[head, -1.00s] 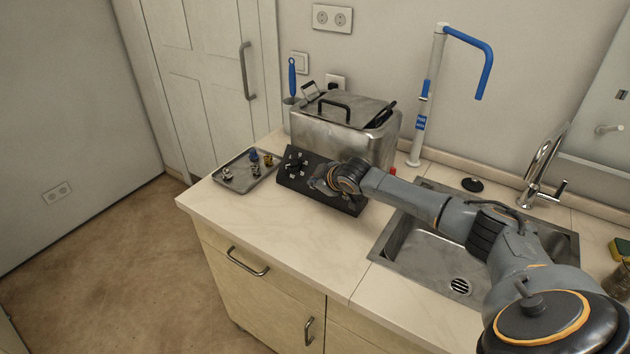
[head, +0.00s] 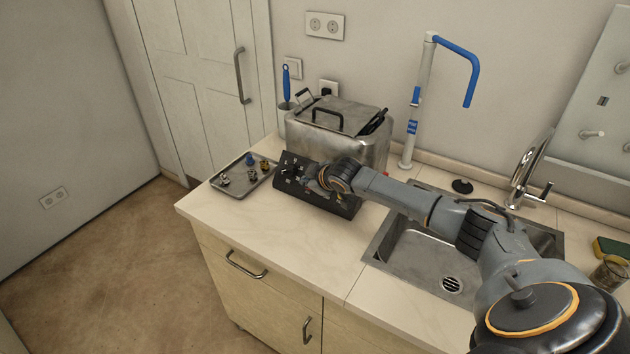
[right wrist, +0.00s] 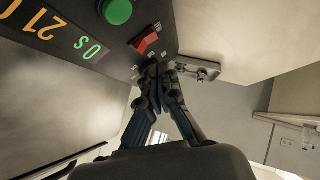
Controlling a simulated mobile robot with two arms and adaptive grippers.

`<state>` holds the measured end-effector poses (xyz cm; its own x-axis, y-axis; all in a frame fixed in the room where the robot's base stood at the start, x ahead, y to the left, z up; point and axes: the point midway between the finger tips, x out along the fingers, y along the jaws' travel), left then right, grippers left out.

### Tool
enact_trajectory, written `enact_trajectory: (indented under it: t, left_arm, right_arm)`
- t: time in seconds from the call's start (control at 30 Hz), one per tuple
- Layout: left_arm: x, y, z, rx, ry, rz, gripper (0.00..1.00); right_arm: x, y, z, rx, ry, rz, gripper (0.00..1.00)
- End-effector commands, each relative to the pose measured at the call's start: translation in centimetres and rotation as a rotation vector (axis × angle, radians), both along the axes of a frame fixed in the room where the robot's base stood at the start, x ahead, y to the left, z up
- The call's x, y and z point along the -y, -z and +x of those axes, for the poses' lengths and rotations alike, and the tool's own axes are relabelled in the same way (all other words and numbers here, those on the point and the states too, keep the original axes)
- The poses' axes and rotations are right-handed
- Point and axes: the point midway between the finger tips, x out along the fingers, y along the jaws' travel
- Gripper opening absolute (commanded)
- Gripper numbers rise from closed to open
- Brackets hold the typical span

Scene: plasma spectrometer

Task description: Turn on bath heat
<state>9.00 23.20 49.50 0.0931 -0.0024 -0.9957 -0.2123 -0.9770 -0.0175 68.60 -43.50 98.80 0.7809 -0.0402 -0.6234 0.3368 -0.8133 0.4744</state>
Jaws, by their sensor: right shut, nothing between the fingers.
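The metal bath (head: 345,146) with its lid and black handles stands against the back wall. Its black control panel (head: 345,207) slopes in front of it, with a dial with white marks at its left end. In the right wrist view the panel (right wrist: 75,25) shows orange and green digits, a green button (right wrist: 117,11) and a red switch (right wrist: 146,42). My right gripper (head: 308,178) is shut and empty in front of the panel. Its fingertips (right wrist: 168,72) are close to the panel's dial end; I cannot tell whether they touch. My left gripper is out of view.
A grey tray (head: 238,188) with small fittings lies left of the panel. The sink (head: 415,262) lies under my right arm, with a tap (head: 530,170) behind it. A white post (head: 420,110) with a blue arm stands right of the bath. The counter's front left is clear.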

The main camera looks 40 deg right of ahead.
Motion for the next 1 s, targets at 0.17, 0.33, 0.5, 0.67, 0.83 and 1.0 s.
enact_trajectory:
  t: [0.17,0.33,0.5,0.67,0.83,1.0]
  left_arm:
    - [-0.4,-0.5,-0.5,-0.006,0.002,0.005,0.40]
    - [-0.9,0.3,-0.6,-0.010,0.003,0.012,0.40]
    - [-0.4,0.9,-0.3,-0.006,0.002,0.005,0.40]
    - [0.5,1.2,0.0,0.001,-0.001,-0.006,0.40]
    - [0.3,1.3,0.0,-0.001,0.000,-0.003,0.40]
    - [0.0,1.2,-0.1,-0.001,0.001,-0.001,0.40]
  right_arm:
    - [-0.5,-1.7,-1.8,-0.001,-0.001,-0.003,0.00]
    - [-1.1,-3.3,-4.4,-0.002,-0.003,-0.005,0.00]
    - [-1.6,-4.7,-6.6,0.000,-0.002,-0.003,0.00]
    - [-1.8,-5.6,-7.9,0.000,0.000,-0.002,0.00]
    - [-2.0,-6.0,-8.4,0.000,0.001,-0.001,0.00]
    - [-2.0,-6.1,-8.4,0.000,0.001,-0.001,0.00]
